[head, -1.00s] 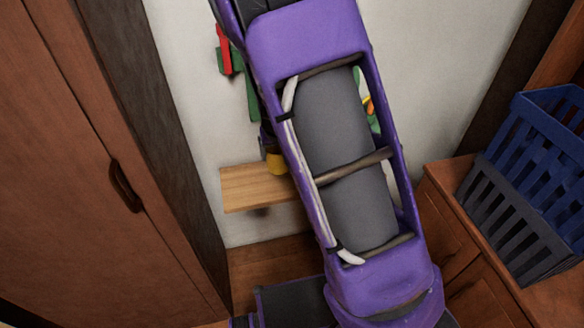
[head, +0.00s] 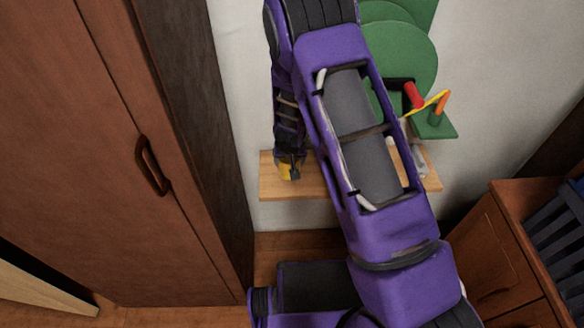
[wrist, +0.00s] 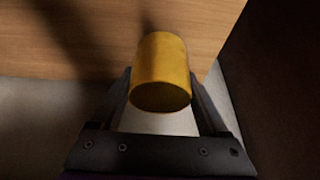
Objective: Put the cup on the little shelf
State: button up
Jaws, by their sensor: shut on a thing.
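The yellow cup (head: 286,171) is in my gripper (head: 290,164), which shows in the head view in front of the left part of the little wooden shelf (head: 308,188). In the wrist view the cup (wrist: 162,72) sits between the two fingers of my gripper (wrist: 162,88), one on each side. The shelf's wood surface (wrist: 75,40) fills the upper left behind the cup. I cannot tell whether the cup touches the shelf. My arm hides the middle of the shelf in the head view.
A green rack (head: 405,55) with red, yellow and orange pieces is on the wall above the shelf's right side. A pale item (head: 419,160) is at the shelf's right end. A tall brown cabinet (head: 110,130) stands left. A dark slatted basket (head: 560,225) sits on the right cabinet.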

aim_at(289, 168)
jog(key=shift+f+b, duration=0.45)
jog(key=shift+f, duration=1.3)
jog(key=o, duration=1.2)
jog(key=shift+r, duration=0.1)
jog(key=shift+o, duration=0.2)
jog(key=shift+r+p, duration=0.35)
jog(key=shift+r, duration=0.1)
jog(key=p+v, duration=0.2)
jog(key=v, duration=0.9)
jog(key=shift+s+r, duration=0.15)
jog(key=shift+r, duration=0.1)
